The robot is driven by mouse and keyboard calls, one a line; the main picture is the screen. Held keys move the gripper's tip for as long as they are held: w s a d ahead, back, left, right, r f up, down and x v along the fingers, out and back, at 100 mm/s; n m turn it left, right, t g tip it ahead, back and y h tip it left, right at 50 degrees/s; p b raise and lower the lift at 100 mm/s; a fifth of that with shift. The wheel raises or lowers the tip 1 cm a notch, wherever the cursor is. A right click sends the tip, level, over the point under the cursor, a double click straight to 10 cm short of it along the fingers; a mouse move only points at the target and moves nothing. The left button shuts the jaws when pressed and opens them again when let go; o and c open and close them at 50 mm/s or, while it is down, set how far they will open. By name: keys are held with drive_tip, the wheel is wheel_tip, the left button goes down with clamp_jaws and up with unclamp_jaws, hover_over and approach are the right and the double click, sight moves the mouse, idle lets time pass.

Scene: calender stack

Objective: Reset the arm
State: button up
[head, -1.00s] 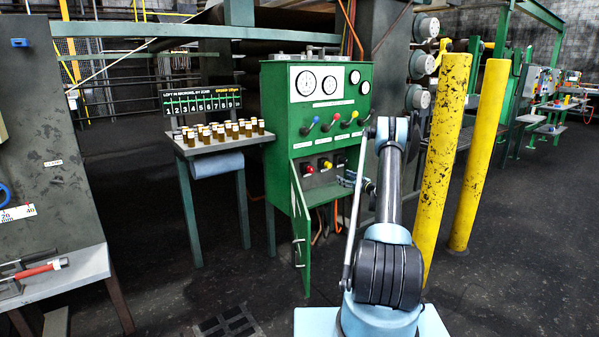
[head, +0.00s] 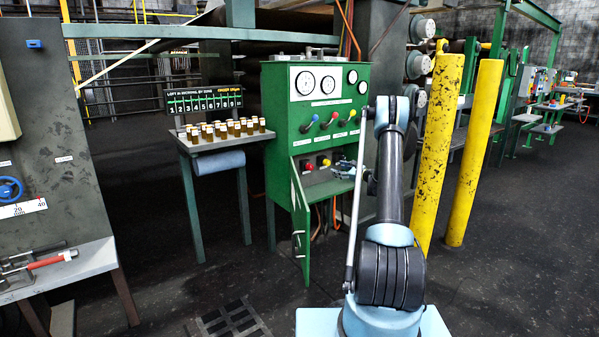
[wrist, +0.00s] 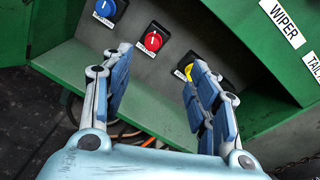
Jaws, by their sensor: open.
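My gripper (head: 343,171) is open and empty, in front of the green cabinet (head: 281,115). In the wrist view its two blue-padded fingers stand wide apart, with open space between the fingertips (wrist: 158,78). Past them, a grey recessed panel carries a blue knob (wrist: 108,9), a red knob (wrist: 153,40) and a yellow knob (wrist: 186,70). The right finger overlaps the yellow knob in the picture; I cannot tell whether they touch. My arm reaches forward from the lower right of the head view.
The cabinet's lower door (head: 301,222) hangs open, with hoses inside. A small table (head: 215,146) with several brown bottles stands left of it. Two yellow posts (head: 432,150) (head: 474,150) stand close right of my arm. A grey bench (head: 85,262) is at left. The floor between is mostly clear.

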drive_tip(key=s+a+r+n+g+h, duration=0.1)
drive_tip(key=s+a+r+n+g, duration=0.15)
drive_tip(key=s+r, duration=0.35)
drive_tip(key=s+a+r+n+g, duration=0.1)
drive_tip(key=s+a+r+n, duration=0.3)
drive_tip(key=s+r, duration=0.25)
drive_tip(key=s+a+r+n+g+h, duration=0.1)
drive_tip(key=s+a+r+n+g, duration=0.15)
drive_tip(key=s, duration=0.75)
drive_tip(key=s+a+r+n+g+h, duration=0.15)
drive_tip(key=s+r+n, duration=0.25)
drive_tip(key=s, duration=0.6)
drive_tip(key=s+f+n+g+h, duration=0.25)
drive_tip(key=s+n, duration=0.25)
drive_tip(key=s, duration=1.8)
drive_tip(key=s+d+f+n+h, duration=0.2)
drive_tip(key=s+f, duration=0.3)
drive_tip(key=s, duration=0.5)
drive_tip(key=s+d+f+n+h, duration=0.2)
drive_tip(key=s+d+f, duration=0.3)
drive_tip(key=s, duration=0.5)
drive_tip(key=shift+s+f+n+g+h, duration=0.2)
drive_tip(key=shift+f+n+g+h, duration=0.15)
drive_tip(key=shift+n, duration=0.55)
drive_tip(key=shift+r, duration=0.1)
drive_tip(key=shift+w+d+f, duration=0.1)
drive_tip(key=shift+w+f, duration=0.1)
drive_tip(key=shift+w, duration=0.25)
